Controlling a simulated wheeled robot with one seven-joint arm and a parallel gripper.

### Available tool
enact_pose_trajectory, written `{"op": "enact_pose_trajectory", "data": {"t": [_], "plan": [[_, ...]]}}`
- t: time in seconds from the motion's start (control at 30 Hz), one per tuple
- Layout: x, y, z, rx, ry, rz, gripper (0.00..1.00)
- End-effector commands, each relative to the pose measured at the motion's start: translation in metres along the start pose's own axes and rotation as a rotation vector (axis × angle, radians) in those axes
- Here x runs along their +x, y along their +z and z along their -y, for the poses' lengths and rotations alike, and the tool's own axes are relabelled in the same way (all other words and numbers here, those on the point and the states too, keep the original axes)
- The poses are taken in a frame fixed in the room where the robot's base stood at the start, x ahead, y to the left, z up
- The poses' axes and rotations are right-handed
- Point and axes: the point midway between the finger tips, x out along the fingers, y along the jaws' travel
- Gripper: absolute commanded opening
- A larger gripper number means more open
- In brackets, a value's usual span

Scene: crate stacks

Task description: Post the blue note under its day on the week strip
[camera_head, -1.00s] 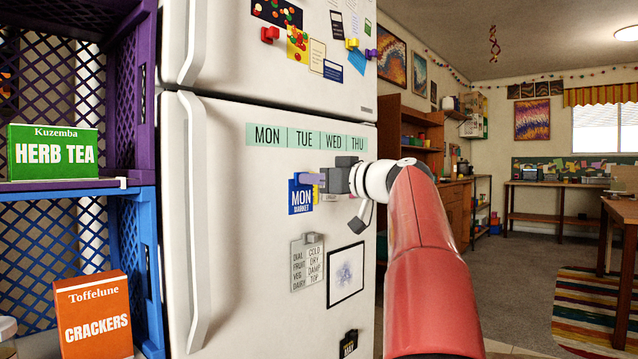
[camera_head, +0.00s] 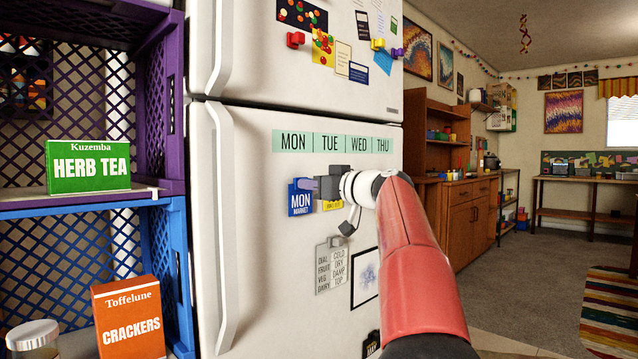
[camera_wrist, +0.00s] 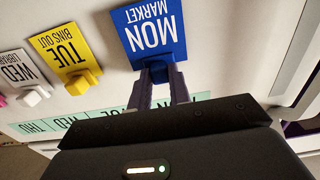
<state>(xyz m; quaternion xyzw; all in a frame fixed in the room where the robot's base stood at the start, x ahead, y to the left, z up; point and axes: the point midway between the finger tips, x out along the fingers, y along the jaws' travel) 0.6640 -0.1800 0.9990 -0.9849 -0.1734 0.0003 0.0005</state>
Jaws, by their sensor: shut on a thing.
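The blue note (camera_head: 300,199) reads MON MARKET and is on or close to the white fridge door, below MON on the pale green week strip (camera_head: 335,142). A gap separates note and strip. My gripper (camera_head: 312,184) is shut on the small magnet at the note's top edge. In the wrist view, which is upside down, the fingers (camera_wrist: 160,84) pinch that blue magnet, and the blue note (camera_wrist: 150,33) is fully visible. Whether the note touches the door, I cannot tell. The strip also shows there, partly behind my gripper.
A yellow TUE note (camera_wrist: 66,52) and a white WED note (camera_wrist: 20,72) hang beside the blue one, with a pink magnet beyond. A grey list (camera_head: 331,268) and a framed drawing (camera_head: 365,277) are lower on the door. Crates (camera_head: 172,240) stand left of the fridge.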

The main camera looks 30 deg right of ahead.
Motion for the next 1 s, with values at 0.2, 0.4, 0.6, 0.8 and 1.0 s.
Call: {"op": "enact_pose_trajectory", "data": {"t": [0.2,0.4,0.6,0.8,1.0], "plan": [[0.002,-0.0004,0.0003,-0.001,0.0,-0.001,0.06],[0.0018,-0.0004,0.0003,-0.001,0.0,-0.001,0.06],[0.0033,-0.0006,0.0003,-0.001,0.0,-0.001,0.06],[0.0062,-0.0009,0.0004,-0.001,0.0,-0.001,0.06],[0.0074,-0.0006,0.0004,-0.001,0.0,-0.001,0.06]]}}
